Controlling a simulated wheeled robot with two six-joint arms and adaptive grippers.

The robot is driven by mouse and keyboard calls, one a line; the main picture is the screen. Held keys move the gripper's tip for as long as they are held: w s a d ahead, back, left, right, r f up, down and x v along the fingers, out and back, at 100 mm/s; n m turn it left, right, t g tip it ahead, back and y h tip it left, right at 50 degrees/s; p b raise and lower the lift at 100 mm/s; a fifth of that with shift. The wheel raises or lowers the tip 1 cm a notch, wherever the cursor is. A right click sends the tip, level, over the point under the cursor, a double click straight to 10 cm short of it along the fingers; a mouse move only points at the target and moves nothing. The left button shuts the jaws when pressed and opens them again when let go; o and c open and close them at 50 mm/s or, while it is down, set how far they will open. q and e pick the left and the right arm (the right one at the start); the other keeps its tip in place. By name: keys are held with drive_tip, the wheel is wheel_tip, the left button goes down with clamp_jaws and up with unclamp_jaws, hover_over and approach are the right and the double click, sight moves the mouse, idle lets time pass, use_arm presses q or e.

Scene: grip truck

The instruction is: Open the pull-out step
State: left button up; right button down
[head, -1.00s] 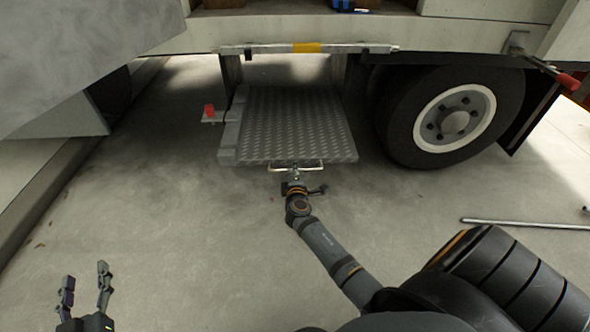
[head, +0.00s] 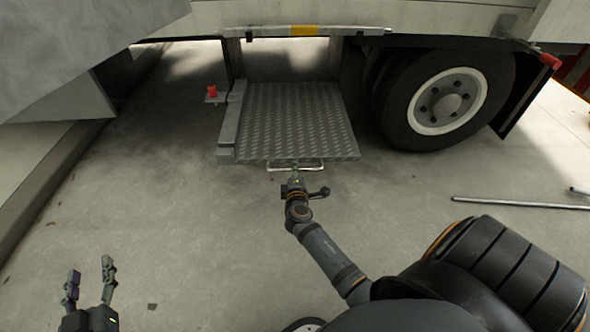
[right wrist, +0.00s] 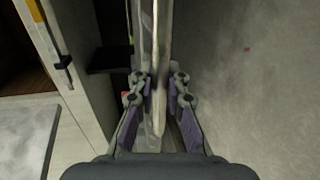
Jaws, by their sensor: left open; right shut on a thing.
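The pull-out step (head: 295,120) is a grey tread plate sticking out from under the truck's side, left of the wheel. A thin pale bar handle (head: 312,166) runs along its front edge. My right gripper (head: 294,172) is shut on the handle. In the right wrist view the handle (right wrist: 158,110) passes between the two fingers (right wrist: 160,88). My left gripper (head: 91,267) is open and empty at the lower left, well away from the step. The step's rear end lies in shade near the truck's underside.
A black wheel (head: 447,101) stands right of the step. A small red-topped part (head: 212,92) sits left of the step. A metal rod (head: 518,203) lies on the right. The floor before the step is clear.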

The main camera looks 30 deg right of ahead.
drive_tip(key=c, duration=1.8)
unclamp_jaws()
drive_tip(key=shift+s+a+f, duration=0.1)
drive_tip(key=shift+s+f, duration=0.05)
drive_tip(key=shift+f, duration=0.05)
drive_tip(key=o, duration=0.5)
drive_tip(key=shift+r, duration=0.15)
drive_tip(key=shift+c, duration=0.2)
drive_tip(key=v, duration=0.7)
drive_tip(key=shift+s+a, duration=0.2)
